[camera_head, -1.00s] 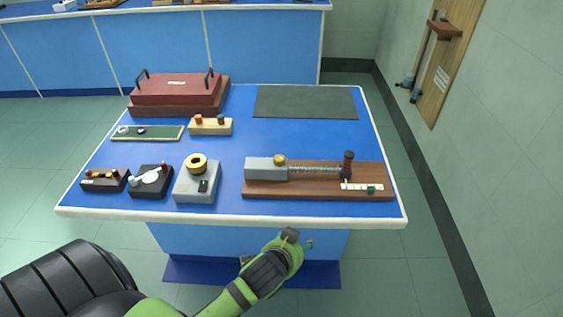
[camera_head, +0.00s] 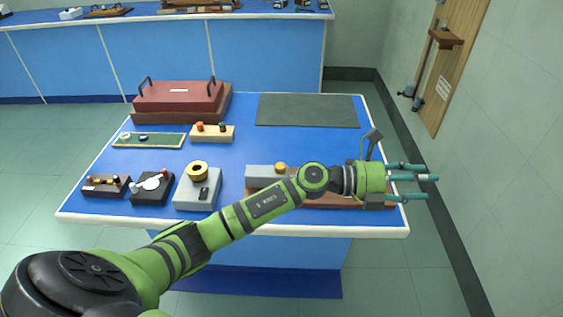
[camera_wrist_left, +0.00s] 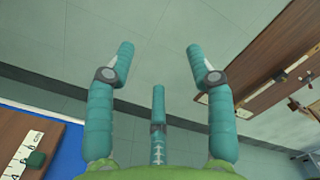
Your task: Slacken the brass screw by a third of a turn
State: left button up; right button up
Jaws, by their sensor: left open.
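A brass-coloured knob (camera_head: 281,167), which looks like the brass screw, sits on top of a grey block (camera_head: 262,176) at the left end of a wooden-based apparatus on the blue bench. My left arm and gripper cover most of that apparatus's right part, including its rod and dark post. My left gripper (camera_head: 425,177) is open and empty, its fingers pointing right past the bench's right edge, well away from the knob. In the left wrist view the spread teal fingers (camera_wrist_left: 160,70) have nothing between them. My right gripper is out of view.
The blue bench (camera_head: 240,150) also holds a grey box with a yellow ring (camera_head: 197,171), two small dark devices, a red case (camera_head: 180,97) and a dark mat (camera_head: 307,110). A wooden wall board (camera_head: 450,75) hangs at right. The wooden base's scale (camera_wrist_left: 22,155) shows in the wrist view.

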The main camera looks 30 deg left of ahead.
pick_arm(q)
jog(key=w+a+f+m+g+y, duration=0.1)
jog(key=a+f+m+g+y, duration=0.3)
jog(key=a+f+m+g, duration=0.15)
jog(key=r+g+y, duration=0.2)
jog(key=g+y, duration=0.2)
jog(key=y, duration=0.8)
send_over(281, 165)
jog(key=shift+w+d+f+m, duration=0.1)
jog(key=shift+d+f+m, duration=0.1)
jog(key=shift+f+m, duration=0.05)
jog(key=shift+a+f, duration=0.1)
jog(key=shift+a, duration=0.15)
notch_tip(281, 165, down, 7)
jog(key=shift+d+r+p, duration=0.1)
jog(key=shift+r+p, duration=0.05)
jog(key=shift+p, duration=0.65)
grip_shut()
